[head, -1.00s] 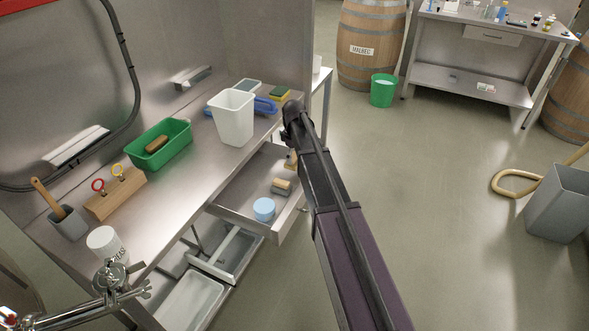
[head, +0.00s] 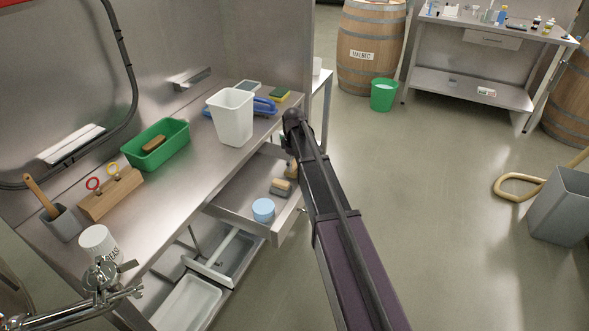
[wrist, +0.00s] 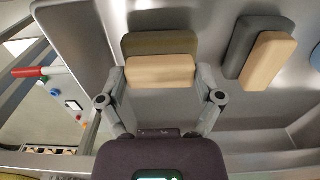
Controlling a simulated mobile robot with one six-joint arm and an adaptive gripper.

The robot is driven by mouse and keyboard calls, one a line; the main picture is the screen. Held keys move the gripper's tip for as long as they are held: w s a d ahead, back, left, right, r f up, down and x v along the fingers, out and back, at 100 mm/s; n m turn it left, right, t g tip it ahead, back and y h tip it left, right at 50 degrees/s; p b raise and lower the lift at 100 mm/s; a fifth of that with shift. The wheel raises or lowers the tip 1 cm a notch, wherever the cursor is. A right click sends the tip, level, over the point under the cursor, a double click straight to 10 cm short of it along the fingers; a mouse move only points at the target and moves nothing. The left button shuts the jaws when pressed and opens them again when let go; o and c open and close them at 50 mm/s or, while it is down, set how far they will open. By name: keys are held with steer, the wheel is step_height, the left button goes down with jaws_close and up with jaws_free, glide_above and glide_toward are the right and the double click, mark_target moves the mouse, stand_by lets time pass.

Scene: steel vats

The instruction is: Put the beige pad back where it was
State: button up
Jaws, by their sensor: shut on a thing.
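In the wrist view, my gripper (wrist: 160,88) is shut on a beige pad (wrist: 160,73), with a finger at each side. An olive-brown part (wrist: 160,44) shows right behind its beige face. It is over the open drawer (head: 233,208); whether it touches the drawer floor I cannot tell. In the head view, my arm hides most of the gripper, and a bit of the beige pad (head: 291,171) shows at the arm's left edge. A second, grey-and-beige pad (head: 281,187) lies in the drawer; it also shows to the right in the wrist view (wrist: 262,48).
A light blue round thing (head: 263,209) sits in the drawer near its front. Above, the steel worktop (head: 180,190) carries a white bin (head: 231,118), a green tub (head: 158,142) and a wooden tool holder (head: 110,195).

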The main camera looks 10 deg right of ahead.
mark_target(294, 164)
steer(key=shift+f, duration=0.35)
steer(key=o, duration=1.1)
steer(key=shift+r, duration=0.1)
step_height(294, 164, up, 12)
steer(key=p, duration=1.1)
steer(key=shift+p, duration=0.4)
steer(key=s+m, duration=0.3)
steer(key=s, duration=0.6)
steer(key=s+m, duration=0.4)
steer(key=s, duration=0.6)
steer(key=s+m, duration=0.3)
steer(key=s, duration=0.7)
steer(key=shift+d+m, duration=0.15)
steer(key=shift+m, duration=0.25)
